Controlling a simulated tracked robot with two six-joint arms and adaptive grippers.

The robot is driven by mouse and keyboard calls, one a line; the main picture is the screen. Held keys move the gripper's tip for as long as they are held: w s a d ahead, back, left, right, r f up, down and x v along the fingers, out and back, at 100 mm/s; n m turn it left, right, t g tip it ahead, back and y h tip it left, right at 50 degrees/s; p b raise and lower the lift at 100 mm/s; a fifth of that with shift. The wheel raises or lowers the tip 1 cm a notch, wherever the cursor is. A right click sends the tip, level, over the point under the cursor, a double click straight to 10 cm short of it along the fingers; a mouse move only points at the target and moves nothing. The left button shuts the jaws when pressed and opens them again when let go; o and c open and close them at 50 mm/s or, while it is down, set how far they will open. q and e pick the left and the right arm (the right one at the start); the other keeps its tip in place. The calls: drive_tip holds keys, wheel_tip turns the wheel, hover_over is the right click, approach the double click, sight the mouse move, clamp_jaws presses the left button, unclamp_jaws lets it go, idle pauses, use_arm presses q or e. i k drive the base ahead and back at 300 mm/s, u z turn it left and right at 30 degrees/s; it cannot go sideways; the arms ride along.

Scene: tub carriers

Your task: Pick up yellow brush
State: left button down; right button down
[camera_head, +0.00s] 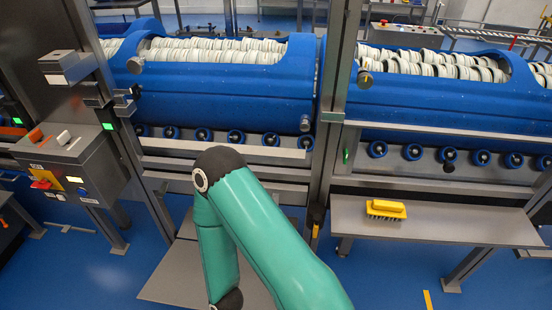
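The yellow brush (386,209) lies on the grey metal bench (470,226) at the right, near the bench's left end. Its yellow back faces up and its dark bristles rest on the bench top. A teal arm of mine reaches up from the bottom middle and bends down at its elbow, left of the bench. No gripper shows in the frame, and nothing touches the brush.
Two blue tubs (215,95) with white rings inside stand behind on small blue rollers. A grey metal post (333,110) rises left of the bench. A control box (70,165) stands at the left. Blue floor (385,275) is open before the bench.

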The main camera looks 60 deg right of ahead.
sight(396, 210)
drive_tip(key=u, duration=0.7)
drive_tip(key=k, duration=2.75)
drive_tip(key=z, duration=1.45)
drive_tip(key=i, duration=0.5)
drive_tip(key=u, duration=0.05)
